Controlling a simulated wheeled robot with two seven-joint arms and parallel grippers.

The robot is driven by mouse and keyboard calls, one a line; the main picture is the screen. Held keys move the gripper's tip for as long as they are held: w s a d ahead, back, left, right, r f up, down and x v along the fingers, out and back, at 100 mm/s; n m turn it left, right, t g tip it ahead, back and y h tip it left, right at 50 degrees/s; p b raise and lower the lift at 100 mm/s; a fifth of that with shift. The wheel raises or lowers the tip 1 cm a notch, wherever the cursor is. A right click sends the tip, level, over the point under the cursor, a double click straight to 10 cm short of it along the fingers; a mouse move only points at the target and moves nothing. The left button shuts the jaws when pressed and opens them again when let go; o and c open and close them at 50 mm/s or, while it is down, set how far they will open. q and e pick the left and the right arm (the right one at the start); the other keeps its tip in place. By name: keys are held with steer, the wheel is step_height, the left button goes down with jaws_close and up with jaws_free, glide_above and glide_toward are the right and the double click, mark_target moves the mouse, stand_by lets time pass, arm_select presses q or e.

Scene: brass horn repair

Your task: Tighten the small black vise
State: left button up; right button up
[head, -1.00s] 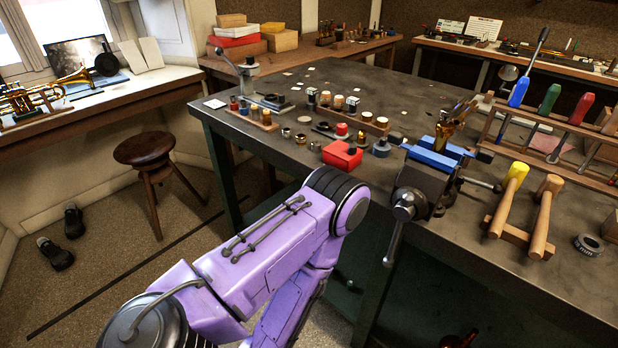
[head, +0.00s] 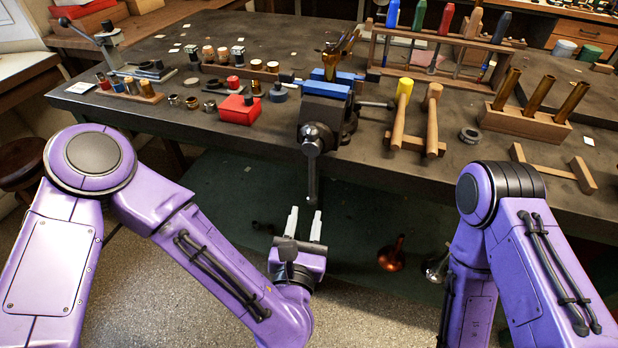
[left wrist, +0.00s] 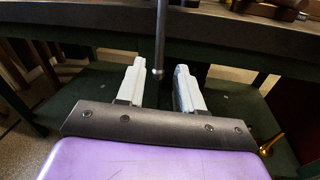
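The small black vise (head: 318,122) is mounted at the front edge of the workbench, with blue jaw pads (head: 327,90). Brass parts (head: 341,52) rise at its jaws; I cannot tell how they are held. Its grey handle bar (head: 312,182) hangs down in front of the bench. My left gripper (head: 305,214) is open and empty, just below the handle's lower end, with fingers pointing towards the bench. In the left wrist view the handle's rounded tip (left wrist: 157,71) appears between the two pale fingers, apart from both. My right arm shows at right; its gripper is out of view.
On the bench (head: 250,150), a red box (head: 239,109) stands left of the vise and mallets (head: 402,110) stand right of it. A screwdriver rack (head: 440,60) is behind. Brass tubes in a wooden block (head: 525,123) stand at right. A copper-coloured bell (head: 392,255) lies below the bench.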

mark_target(312, 180)
arm_select(q)
steer(key=shift+n, duration=0.8)
steer(key=w+p, duration=0.1)
steer(key=w, duration=0.2)
steer(key=w+d+r+p, duration=0.1)
steer(key=w, duration=0.2)
steer(key=w+p, duration=0.1)
steer(key=w, duration=0.3)
steer(key=shift+d+r, duration=0.15)
steer(key=shift+r, duration=0.15)
steer(key=shift+w+d+f, duration=0.1)
steer(key=shift+w, duration=0.3)
